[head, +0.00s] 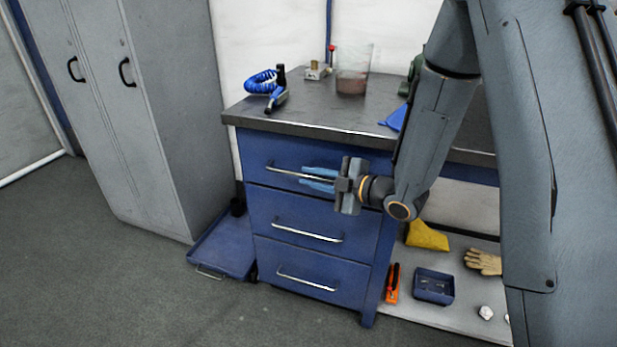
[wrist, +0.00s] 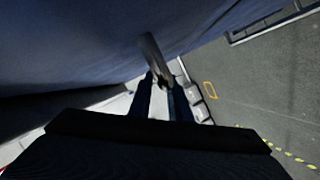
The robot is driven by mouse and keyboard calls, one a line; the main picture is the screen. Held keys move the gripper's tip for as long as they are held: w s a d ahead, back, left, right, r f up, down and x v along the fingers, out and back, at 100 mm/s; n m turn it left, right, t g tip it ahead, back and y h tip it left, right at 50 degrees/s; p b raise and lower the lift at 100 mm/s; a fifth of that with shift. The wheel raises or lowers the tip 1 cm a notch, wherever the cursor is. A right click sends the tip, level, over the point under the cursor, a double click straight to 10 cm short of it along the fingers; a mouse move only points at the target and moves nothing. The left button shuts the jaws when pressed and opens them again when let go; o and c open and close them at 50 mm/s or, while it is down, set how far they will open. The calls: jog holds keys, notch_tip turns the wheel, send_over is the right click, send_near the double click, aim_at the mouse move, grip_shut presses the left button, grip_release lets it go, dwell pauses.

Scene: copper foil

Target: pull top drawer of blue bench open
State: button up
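The blue bench (head: 309,212) has a dark grey top and three stacked drawers with silver bar handles. Its top drawer (head: 258,150) looks flush with the front, shut. My gripper (head: 318,179) is at the right part of the top drawer's handle (head: 283,171), with its light blue fingers above and below the bar. In the wrist view, the handle (wrist: 155,58) runs between the two close fingertips (wrist: 162,84), which look closed on it. The fingers hide part of the bar.
A blue tray (head: 226,242) lies on the floor left of the bench. Grey lockers (head: 130,110) stand further left. A low shelf on the right holds a blue bin (head: 433,287), a glove (head: 483,262) and a yellow item (head: 427,236). Floor in front is clear.

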jog(key=shift+x, duration=0.8)
grip_shut()
jog(key=shift+d, duration=0.1)
